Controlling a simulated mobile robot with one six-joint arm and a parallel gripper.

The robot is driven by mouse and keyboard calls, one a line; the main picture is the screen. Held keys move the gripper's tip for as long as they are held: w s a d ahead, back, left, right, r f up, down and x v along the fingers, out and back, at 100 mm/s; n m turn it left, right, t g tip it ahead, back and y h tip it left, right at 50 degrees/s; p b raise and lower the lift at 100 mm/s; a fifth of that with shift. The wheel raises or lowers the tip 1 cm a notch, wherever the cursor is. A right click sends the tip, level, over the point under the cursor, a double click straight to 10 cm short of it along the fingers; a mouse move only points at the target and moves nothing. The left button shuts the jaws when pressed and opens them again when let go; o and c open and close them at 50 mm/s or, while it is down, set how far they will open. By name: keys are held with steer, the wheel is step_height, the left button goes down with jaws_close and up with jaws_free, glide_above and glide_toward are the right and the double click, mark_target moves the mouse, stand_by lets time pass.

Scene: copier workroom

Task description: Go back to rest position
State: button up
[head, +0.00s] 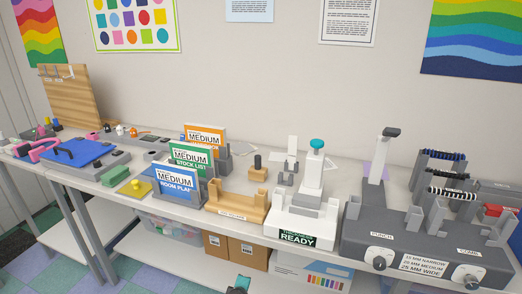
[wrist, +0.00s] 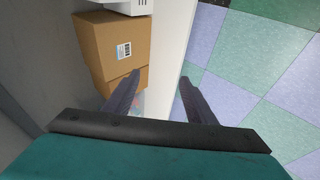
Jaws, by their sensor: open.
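My gripper (wrist: 159,82) is open and empty in the wrist view, its two dark fingers apart. A cardboard box (wrist: 110,50) on the lower shelf is beyond the left finger, and tiled floor is beyond the right one. In the head view a small dark and teal part, which looks like my gripper (head: 238,286), shows at the bottom edge, in front of the bench and below its top. The rest of my arm is hidden in the head view.
The bench carries a punch and comb machine (head: 425,250), a white device marked READY (head: 300,205), a wooden holder (head: 236,205) and upright MEDIUM booklets (head: 191,160). Cardboard boxes (head: 248,256) sit on the shelf below. The floor (wrist: 255,75) is clear to the right in the wrist view.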

steer(key=s+d+f+m+g+h+p, duration=0.2)
steer(key=s+d+m+g+p, duration=0.15)
steer(key=s+d, duration=0.5)
steer(key=s+d+f+m+g+h+p, duration=0.1)
steer(key=s+d+f+m+g+p, duration=0.35)
steer(key=d, duration=0.75)
steer(key=s+d+r+m+g+y+p, duration=0.1)
steer(key=s+m+g, duration=0.1)
steer(key=s, duration=0.5)
steer(key=s+d+r+m+g+y+p, duration=0.1)
steer(key=s+d+r+m+g, duration=0.1)
steer(key=s, duration=0.5)
steer(key=s+d+r+m+g+y+p, duration=0.1)
steer(key=s+m+g+p, duration=0.1)
steer(key=s, duration=0.6)
steer(key=shift+d+r+m, duration=0.25)
steer(key=shift+d+m, duration=0.1)
steer(key=shift+m, duration=0.05)
